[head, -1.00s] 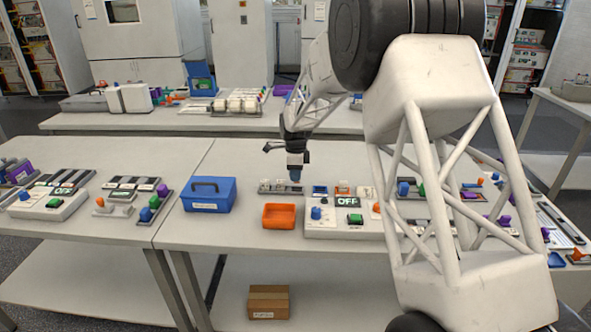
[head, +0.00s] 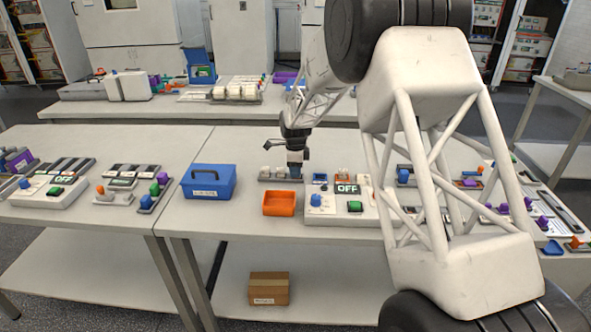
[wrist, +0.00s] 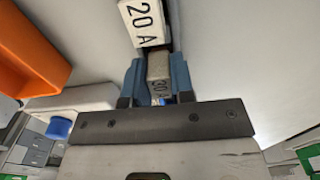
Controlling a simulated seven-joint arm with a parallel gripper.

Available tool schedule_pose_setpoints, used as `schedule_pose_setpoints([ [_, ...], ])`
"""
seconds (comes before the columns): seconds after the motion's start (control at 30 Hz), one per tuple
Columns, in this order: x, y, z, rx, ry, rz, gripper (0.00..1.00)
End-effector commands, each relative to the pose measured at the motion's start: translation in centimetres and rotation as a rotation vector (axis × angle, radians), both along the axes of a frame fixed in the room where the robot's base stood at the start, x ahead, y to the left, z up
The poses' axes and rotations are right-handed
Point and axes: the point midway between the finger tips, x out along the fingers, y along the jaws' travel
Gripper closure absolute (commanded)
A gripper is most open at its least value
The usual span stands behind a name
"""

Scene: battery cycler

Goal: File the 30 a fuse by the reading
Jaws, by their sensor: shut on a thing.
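The white cycler unit (head: 335,213) has a display (head: 346,188) reading OFF.
An empty-looking orange tray (head: 280,203) lies in front of the rack; it also shows in the wrist view (wrist: 30,45). A blue lidded box (head: 208,182) stands to its left. The cycler carries a blue knob (head: 315,200) and a green button (head: 355,206).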

Motion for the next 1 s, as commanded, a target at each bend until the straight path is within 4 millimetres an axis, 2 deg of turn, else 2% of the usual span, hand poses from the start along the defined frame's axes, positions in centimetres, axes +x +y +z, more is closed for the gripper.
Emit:
schedule_pose_setpoints([
  [0.67,-0.01,0.0,-0.42,0.0,0.0,0.0,1.0],
  [0.7,0.0,0.0,-0.43,0.0,0.0,0.0,0.74],
  [0.87,0.0,0.0,-0.41,0.0,0.0,0.0,0.5],
  [1.0,0.0,0.0,-0.41,0.0,0.0,0.0,0.47],
])
